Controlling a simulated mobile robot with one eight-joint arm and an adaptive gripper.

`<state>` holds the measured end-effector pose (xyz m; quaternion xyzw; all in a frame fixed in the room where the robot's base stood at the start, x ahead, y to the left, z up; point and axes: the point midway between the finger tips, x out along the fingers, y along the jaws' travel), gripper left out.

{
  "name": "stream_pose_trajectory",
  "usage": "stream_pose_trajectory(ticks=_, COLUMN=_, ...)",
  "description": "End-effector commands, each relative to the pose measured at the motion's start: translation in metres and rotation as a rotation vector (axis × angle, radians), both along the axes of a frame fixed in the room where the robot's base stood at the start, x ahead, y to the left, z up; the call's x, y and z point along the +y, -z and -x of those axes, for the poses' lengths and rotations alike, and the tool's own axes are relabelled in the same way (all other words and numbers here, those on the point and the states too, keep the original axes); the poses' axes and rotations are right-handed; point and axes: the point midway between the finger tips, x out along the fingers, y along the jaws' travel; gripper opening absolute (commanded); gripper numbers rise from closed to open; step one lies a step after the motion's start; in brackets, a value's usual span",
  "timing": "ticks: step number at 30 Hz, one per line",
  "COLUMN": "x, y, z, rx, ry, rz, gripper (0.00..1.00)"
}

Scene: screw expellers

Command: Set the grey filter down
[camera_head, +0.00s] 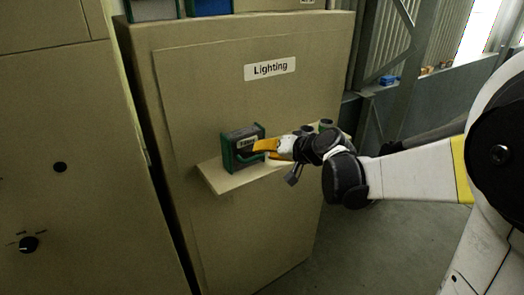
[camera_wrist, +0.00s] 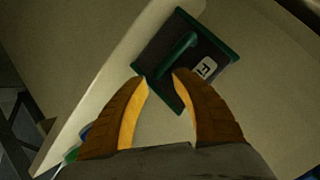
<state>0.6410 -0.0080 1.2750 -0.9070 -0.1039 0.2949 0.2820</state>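The filter is a dark grey box with green edges and a pale label. In the head view the grey filter (camera_head: 242,150) stands upright on a narrow beige shelf (camera_head: 215,180) on the cabinet front. In the wrist view the grey filter (camera_wrist: 207,48) shows a green bar handle (camera_wrist: 180,50) on its near face. My gripper (camera_head: 262,147) is at the right side of the filter. In the wrist view my gripper (camera_wrist: 160,76) has its orange fingers apart, with the tips at the filter's lower edge. The handle lies beyond the tips, with nothing clearly held between them.
The shelf belongs to a beige cabinet marked "Lighting" (camera_head: 270,68). Green and blue boxes (camera_head: 152,9) sit on top of the cabinet. Another cabinet (camera_head: 65,120) stands at left.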

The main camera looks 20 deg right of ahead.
Motion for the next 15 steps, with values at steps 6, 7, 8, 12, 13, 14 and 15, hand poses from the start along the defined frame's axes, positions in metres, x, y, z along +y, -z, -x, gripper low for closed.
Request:
stream_pose_trajectory(ticks=6, x=-0.019, y=-0.026, z=0.042, rx=0.000, ry=0.004, rz=0.000, gripper=0.32)
stream_pose_trajectory(ticks=7, x=-0.021, y=-0.029, z=0.046, rx=0.001, ry=0.004, rz=0.000, gripper=0.32)
stream_pose_trajectory(ticks=8, x=-0.023, y=-0.032, z=0.051, rx=0.002, ry=0.004, rz=-0.001, gripper=0.32)
stream_pose_trajectory(ticks=12, x=-0.031, y=-0.042, z=0.069, rx=0.002, ry=0.003, rz=0.000, gripper=0.32)
stream_pose_trajectory(ticks=13, x=-0.032, y=-0.043, z=0.071, rx=0.002, ry=0.003, rz=0.000, gripper=0.32)
stream_pose_trajectory(ticks=14, x=-0.032, y=-0.044, z=0.073, rx=0.002, ry=0.001, rz=0.000, gripper=0.32)
stream_pose_trajectory(ticks=15, x=-0.032, y=-0.045, z=0.077, rx=0.004, ry=-0.001, rz=0.004, gripper=0.32)
